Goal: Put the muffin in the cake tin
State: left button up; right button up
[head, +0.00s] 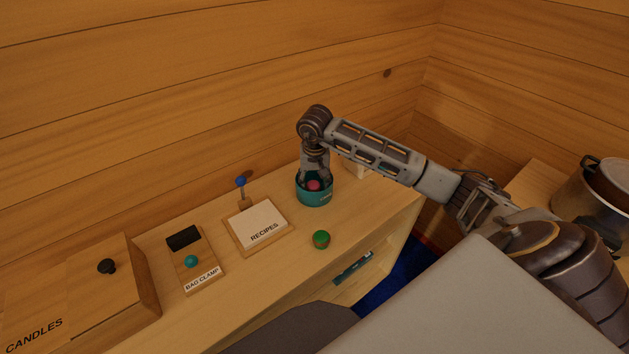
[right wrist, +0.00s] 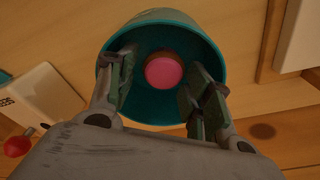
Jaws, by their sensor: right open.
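The muffin (head: 314,185) has a pink top and sits inside the teal cake tin (head: 314,198), low in it. In the right wrist view the muffin (right wrist: 165,71) lies near the middle of the tin's floor, inside the teal wall (right wrist: 211,47). My right gripper (head: 315,175) reaches down into the tin's mouth from above. In the right wrist view its fingers (right wrist: 160,85) are spread apart, one on each side of the muffin, with gaps between them and it. It is open and empty. My left gripper is not in view.
A recipes box (head: 260,224) with a blue-knobbed lever stands left of the tin. A green and red round item (head: 321,239) lies near the front edge. A bag clamp board (head: 196,262) and candles box (head: 110,285) are farther left. A pot (head: 590,196) stands at right.

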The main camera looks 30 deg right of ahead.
aim_at(315, 187)
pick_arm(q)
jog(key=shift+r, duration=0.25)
pick_arm(e)
jog(key=shift+r, duration=0.25)
jog(key=shift+r+p, duration=0.35)
jog(key=shift+p, duration=0.2)
jog(key=shift+r, duration=0.65)
pick_arm(q)
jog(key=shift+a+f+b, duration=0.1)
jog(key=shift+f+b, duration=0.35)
jog(key=shift+b, duration=0.35)
pick_arm(e)
notch_tip(315, 187, up, 10)
jog(key=s, duration=0.1)
jog(key=shift+s+a+r, duration=0.15)
jog(key=shift+a+r, duration=0.1)
jog(key=shift+a, duration=0.15)
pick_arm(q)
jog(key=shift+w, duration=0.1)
pick_arm(e)
jog(key=shift+d, duration=0.1)
